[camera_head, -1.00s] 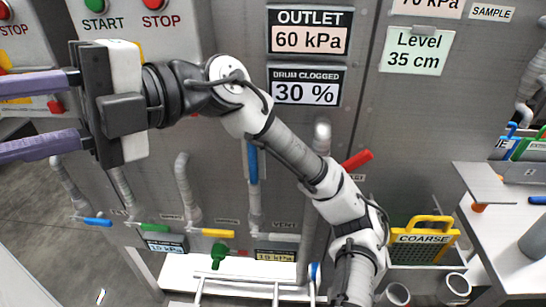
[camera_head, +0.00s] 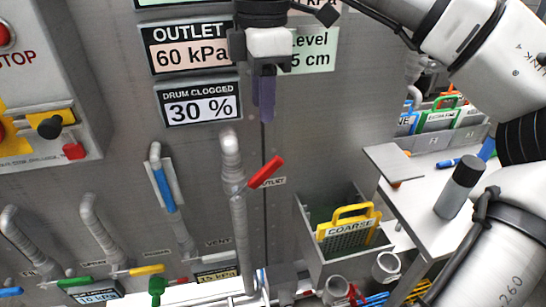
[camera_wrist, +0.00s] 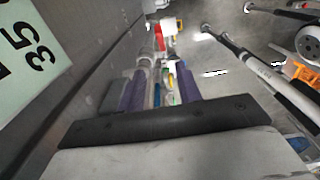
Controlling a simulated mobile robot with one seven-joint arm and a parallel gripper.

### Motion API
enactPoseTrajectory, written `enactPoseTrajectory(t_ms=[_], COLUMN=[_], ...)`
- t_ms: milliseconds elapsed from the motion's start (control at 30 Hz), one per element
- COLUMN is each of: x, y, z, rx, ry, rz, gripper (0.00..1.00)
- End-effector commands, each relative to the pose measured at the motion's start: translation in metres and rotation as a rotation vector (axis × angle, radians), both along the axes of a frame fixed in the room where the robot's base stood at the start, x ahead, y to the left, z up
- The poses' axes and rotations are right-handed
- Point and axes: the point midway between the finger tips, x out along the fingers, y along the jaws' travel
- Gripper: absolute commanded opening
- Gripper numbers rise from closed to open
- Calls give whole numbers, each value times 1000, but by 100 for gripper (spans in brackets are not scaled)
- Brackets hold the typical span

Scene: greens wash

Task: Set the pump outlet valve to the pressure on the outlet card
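The outlet card (camera_head: 190,47) on the grey panel reads OUTLET 60 kPa. The outlet valve's red handle (camera_head: 266,172) sits on a vertical grey pipe (camera_head: 238,215), tilted up to the right, beside a small label ending in "UTLET". My gripper (camera_head: 264,105) points down in front of the panel, above the red handle and apart from it. In the head view its purple fingers overlap. In the wrist view (camera_wrist: 160,88) the two fingers stand apart with a gap between them, and nothing is seen gripped.
A DRUM CLOGGED 30 % card (camera_head: 200,103) hangs below the outlet card. Blue (camera_head: 164,190), yellow (camera_head: 147,269) and green (camera_head: 75,282) valve handles are at left. A yellow COARSE basket (camera_head: 348,230) sits in a bin at right, near a white table (camera_head: 420,205) with a dark cylinder (camera_head: 459,188).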

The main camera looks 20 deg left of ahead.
Motion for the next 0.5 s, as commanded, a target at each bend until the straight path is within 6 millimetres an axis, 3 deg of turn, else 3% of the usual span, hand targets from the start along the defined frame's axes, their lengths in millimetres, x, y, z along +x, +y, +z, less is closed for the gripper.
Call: enactPoseTrajectory(t_ms=[167,500], x=[3,2], y=[-6,-5], z=[-7,-72], rx=[-22,-16], ry=[-7,-3], rz=[-32,-26], gripper=[35,35])
